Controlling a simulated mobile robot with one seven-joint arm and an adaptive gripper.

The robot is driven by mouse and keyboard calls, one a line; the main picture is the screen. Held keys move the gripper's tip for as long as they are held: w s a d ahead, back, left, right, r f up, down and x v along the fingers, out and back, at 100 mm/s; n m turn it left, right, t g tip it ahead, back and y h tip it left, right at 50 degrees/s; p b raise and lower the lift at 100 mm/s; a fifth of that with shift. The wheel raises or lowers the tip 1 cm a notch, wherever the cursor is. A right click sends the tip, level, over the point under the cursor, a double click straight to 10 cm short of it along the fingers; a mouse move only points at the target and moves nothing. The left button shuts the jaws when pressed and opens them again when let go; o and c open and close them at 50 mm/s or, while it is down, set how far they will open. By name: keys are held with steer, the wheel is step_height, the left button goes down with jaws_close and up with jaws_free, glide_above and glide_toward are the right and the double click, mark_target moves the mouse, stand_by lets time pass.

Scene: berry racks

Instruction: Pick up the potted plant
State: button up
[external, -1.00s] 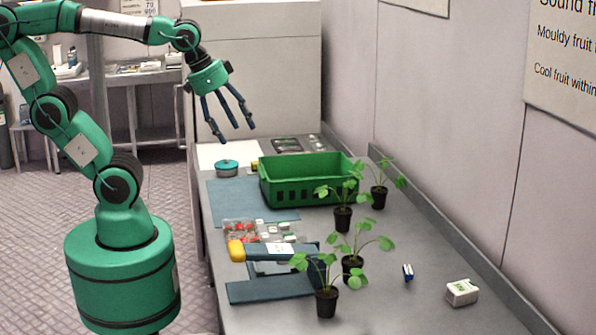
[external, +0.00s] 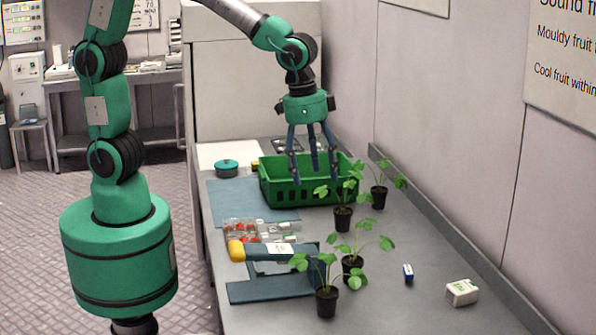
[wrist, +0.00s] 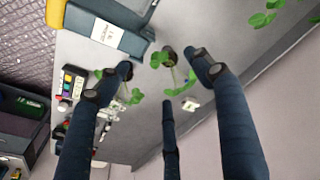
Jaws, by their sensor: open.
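Several potted plants in small black pots stand on the grey bench. In the external view, one pot (external: 326,302) is at the front, another (external: 352,268) is just behind it, a third (external: 343,218) is in front of the green crate's right end, and one more (external: 379,198) is by the wall. My gripper (external: 315,175) points down with its three fingers spread and empty, over the green crate in the picture. In the wrist view, a dark pot (wrist: 170,56) with green leaves shows between the spread fingers (wrist: 164,76). Fingers hide parts of other plants.
A green crate (external: 280,192) stands behind the plants. A blue item (external: 408,272) and a white box (external: 462,292) lie on the right. The wall borders the bench's right side.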

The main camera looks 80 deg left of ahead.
steer(key=d+f+g+p, duration=0.1)
steer(key=d+f+p, duration=0.1)
steer(key=d+f, duration=0.5)
steer(key=m+p, duration=0.2)
glide_above(325, 291)
step_height(325, 291, down, 4)
steer(key=shift+w+d+g+y, duration=0.2)
steer(key=shift+g+y, duration=0.1)
steer(key=shift+y, duration=0.1)
steer(key=shift+f, duration=0.15)
steer(key=shift+f+b, duration=0.6)
steer(key=shift+f, duration=3.55)
steer(key=shift+f, duration=0.1)
steer(key=shift+s+a+f+b, duration=0.1)
steer(key=shift+f+b, duration=0.1)
steer(key=shift+f, duration=1.05)
steer(key=shift+s+a+f+b, duration=0.1)
steer(key=shift+f+b, duration=0.1)
steer(key=shift+f, duration=1.05)
